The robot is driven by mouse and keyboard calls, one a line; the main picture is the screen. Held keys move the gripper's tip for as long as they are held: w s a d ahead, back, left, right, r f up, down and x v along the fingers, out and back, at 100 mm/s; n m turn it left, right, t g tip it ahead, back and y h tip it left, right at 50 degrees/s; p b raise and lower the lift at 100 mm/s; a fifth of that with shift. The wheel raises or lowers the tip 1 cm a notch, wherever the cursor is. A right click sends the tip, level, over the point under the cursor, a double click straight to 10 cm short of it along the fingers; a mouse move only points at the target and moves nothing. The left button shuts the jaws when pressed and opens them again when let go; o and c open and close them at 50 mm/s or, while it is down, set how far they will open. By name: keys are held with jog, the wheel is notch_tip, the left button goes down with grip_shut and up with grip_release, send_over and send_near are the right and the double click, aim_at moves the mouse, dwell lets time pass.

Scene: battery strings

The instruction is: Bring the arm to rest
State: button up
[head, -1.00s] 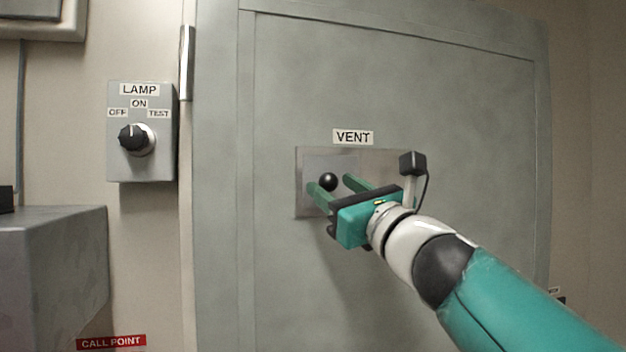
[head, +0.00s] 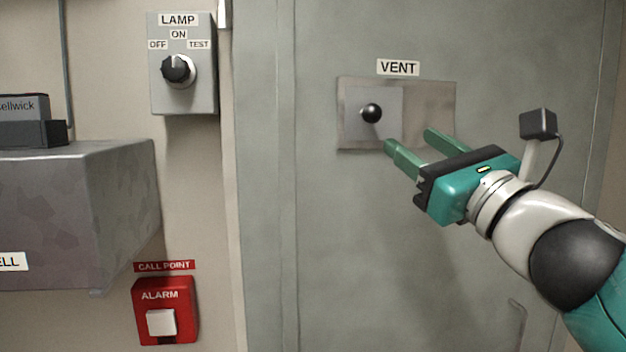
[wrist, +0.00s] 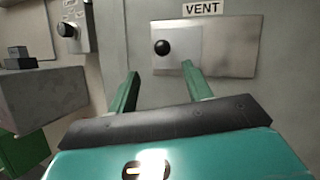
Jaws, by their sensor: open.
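My gripper (head: 412,145) is open and empty, with its two green fingers apart. In the head view it is in front of the grey door, below and to the right of the black vent knob (head: 371,113). The knob sits on the left part of a metal plate (head: 430,105) under the VENT label (head: 398,67). In the wrist view the fingers (wrist: 158,85) point at the door, and the knob (wrist: 162,47) shows beyond and above them, clear of both.
A lamp switch box (head: 184,95) with a black dial is on the wall at the left. A red alarm call point (head: 181,318) is below it. A grey box (head: 75,210) juts out at the far left, with a dark object (head: 30,132) on top. The door (head: 340,240) is bare below the plate.

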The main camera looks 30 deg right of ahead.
jog(key=w+a+f+n+g+y, duration=0.3)
jog(key=a+f+n+g, duration=0.2)
jog(key=a+f+n, duration=0.5)
jog(key=w+a+f+n+g+y, duration=0.2)
jog(key=w+a+f+n+g, duration=0.15)
jog(key=a+f+n, duration=0.45)
jog(key=s+f+n+g+h, duration=0.2)
jog(key=s+f+n+g, duration=0.1)
jog(key=f+n, duration=0.5)
jog(key=s+f+n+g+h, duration=0.3)
jog(key=f+n, duration=0.4)
jog(key=f, duration=0.7)
jog(key=shift+s+d+f+n+g, duration=0.25)
jog(key=shift+s+f+n+g, duration=0.15)
jog(key=shift+s+g, duration=0.6)
